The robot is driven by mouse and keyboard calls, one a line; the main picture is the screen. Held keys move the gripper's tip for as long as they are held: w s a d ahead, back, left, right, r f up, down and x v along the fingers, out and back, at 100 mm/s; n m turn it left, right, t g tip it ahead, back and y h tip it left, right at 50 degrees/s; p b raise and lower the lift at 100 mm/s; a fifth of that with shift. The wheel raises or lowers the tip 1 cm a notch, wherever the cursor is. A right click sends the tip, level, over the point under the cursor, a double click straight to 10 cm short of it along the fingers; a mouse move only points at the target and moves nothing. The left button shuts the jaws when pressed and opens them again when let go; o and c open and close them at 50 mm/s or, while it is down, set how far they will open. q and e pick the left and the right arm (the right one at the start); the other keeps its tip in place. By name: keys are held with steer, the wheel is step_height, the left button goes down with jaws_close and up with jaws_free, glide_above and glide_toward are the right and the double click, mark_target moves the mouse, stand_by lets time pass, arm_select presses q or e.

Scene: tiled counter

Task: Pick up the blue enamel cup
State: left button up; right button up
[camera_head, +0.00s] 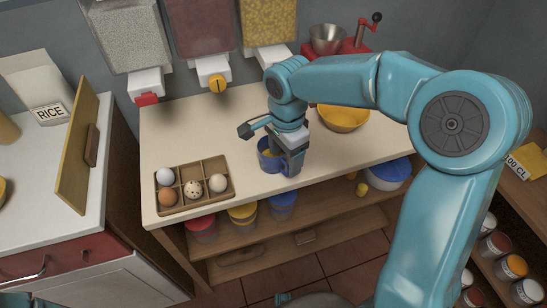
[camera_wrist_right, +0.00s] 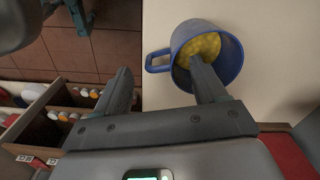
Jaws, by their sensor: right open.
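The blue enamel cup (camera_head: 266,160) stands on the cream counter near its front edge, partly hidden by my right gripper (camera_head: 283,160). In the right wrist view the cup (camera_wrist_right: 237,66) shows its open mouth, a yellow filling of small pieces (camera_wrist_right: 202,48) and its handle (camera_wrist_right: 153,62) pointing left. My right gripper (camera_wrist_right: 159,70) is open. One fingertip overlaps the cup's mouth and seems to reach inside; the other is outside, left of the handle. The cup's near wall and handle lie between the fingers. Whether a finger touches the cup cannot be told. My left gripper is out of view.
A wooden egg tray (camera_head: 206,172) with several eggs sits left of the cup. A yellow bowl (camera_head: 343,118) stands behind to the right, near a red grinder (camera_head: 362,38). Dispensers (camera_head: 213,72) hang along the wall. The counter between tray and dispensers is bare.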

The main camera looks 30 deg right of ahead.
mark_target(284, 161)
step_height(284, 161, down, 4)
steer(key=shift+f, duration=0.25)
steer(key=c, duration=0.3)
jaws_close()
steer(key=shift+r, duration=0.1)
step_height(284, 161, up, 20)
steer(key=p, duration=0.3)
